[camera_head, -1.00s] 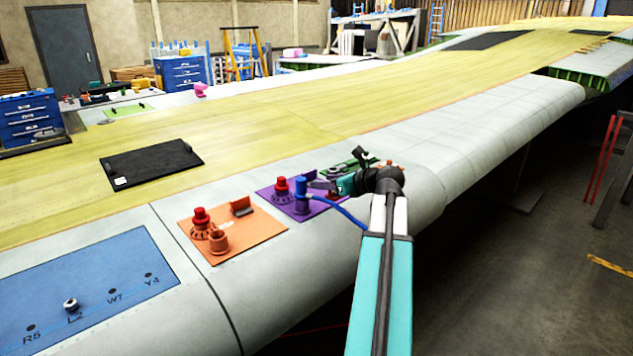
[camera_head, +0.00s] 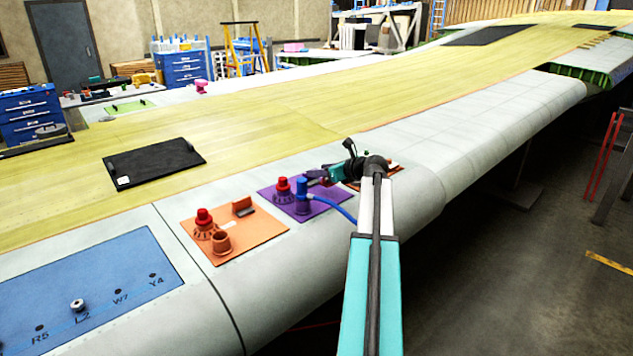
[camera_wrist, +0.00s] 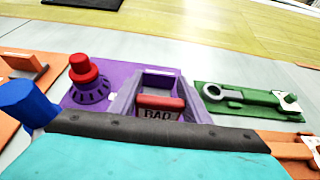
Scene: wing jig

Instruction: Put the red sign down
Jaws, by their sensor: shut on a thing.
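The red sign (camera_wrist: 158,103), with dark lettering on its lower face, sits between the two greyish fingers of my gripper (camera_wrist: 158,98) in the wrist view. My gripper is shut on it, low over the purple plate (camera_wrist: 113,70). Whether the sign touches the plate cannot be told. In the head view my gripper (camera_head: 319,178) is at the back right of the purple plate (camera_head: 327,216), and the sign is too small to make out there.
A red-capped part (camera_wrist: 85,80) and a blue connector (camera_head: 302,196) with a hose stand beside my gripper. A green plate (camera_wrist: 208,92) with a metal part lies to the right. An orange plate (camera_head: 262,243) with several parts lies left.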

